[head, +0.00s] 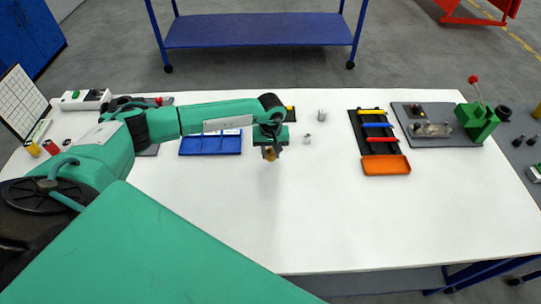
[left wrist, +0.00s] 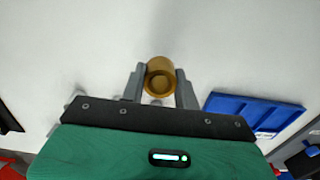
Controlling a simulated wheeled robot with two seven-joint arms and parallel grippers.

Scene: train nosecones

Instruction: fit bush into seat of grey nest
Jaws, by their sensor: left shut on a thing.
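The bush (left wrist: 160,78) is a short brass-coloured ring with a round hollow, seen end-on in the left wrist view. My left gripper (left wrist: 160,88) is shut on it, one grey finger on each side. In the head view the bush (head: 270,155) hangs below my left gripper (head: 271,150), above the bare white table. I cannot make out the grey nest for certain; my left wrist hides part of the table behind it. My right gripper is out of view.
Two small grey cylindrical parts (head: 322,115) stand right of the gripper. A blue tray (head: 210,152) lies to the left. A black rack with coloured bars (head: 363,130), an orange tray (head: 386,173) and a green lever fixture (head: 477,122) stand to the right. The table front is clear.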

